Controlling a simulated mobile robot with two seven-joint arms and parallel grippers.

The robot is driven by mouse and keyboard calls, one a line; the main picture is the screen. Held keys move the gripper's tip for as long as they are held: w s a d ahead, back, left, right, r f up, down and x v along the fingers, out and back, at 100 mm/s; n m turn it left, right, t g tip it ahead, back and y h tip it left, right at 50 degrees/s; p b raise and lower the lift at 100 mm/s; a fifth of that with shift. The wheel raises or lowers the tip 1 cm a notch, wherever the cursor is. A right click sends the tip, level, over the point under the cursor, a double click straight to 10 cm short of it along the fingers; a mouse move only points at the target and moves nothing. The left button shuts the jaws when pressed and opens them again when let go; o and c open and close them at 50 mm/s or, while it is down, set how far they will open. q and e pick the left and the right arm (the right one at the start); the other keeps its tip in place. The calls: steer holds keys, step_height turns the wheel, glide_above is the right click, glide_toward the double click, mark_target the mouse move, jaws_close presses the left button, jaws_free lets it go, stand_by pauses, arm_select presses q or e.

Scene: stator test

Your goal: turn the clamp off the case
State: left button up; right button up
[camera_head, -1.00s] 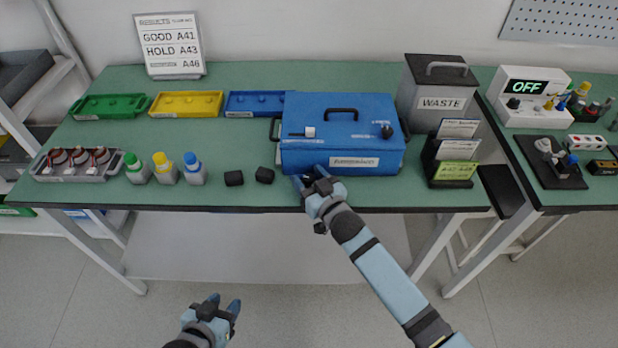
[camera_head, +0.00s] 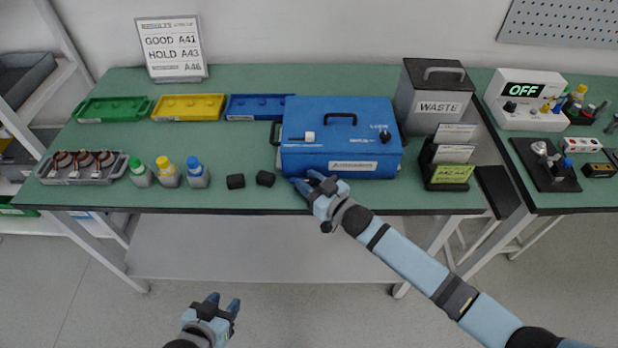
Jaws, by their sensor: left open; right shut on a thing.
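The blue case (camera_head: 340,112) stands closed on the green bench, with a black carry handle on its lid. A small white block (camera_head: 308,137) sits at its left top and a black knob (camera_head: 386,137) at its right top, beside small white lettering. I cannot tell which of these is the clamp. My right gripper (camera_head: 309,184) is at the case's lower front edge, left of the middle, below and apart from both fittings. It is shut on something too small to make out. My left gripper (camera_head: 223,306) is open and empty, low in front of the bench.
The grey waste bin (camera_head: 432,85) and a black card holder (camera_head: 447,185) stand close on the right.

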stand_by(0.3)
steer(key=o, duration=0.9)
steer(key=shift+a, duration=0.1)
steer(key=shift+a+m+t+h+b, duration=0.1)
steer(key=shift+m+t+h+b, duration=0.3)
steer(key=shift+h+b, duration=0.1)
steer(key=shift+f+m+t+h+b, duration=0.15)
steer(key=shift+m+t+h+b, duration=0.55)
steer(key=shift+m+h+b, duration=0.25)
steer(key=v, duration=1.4)
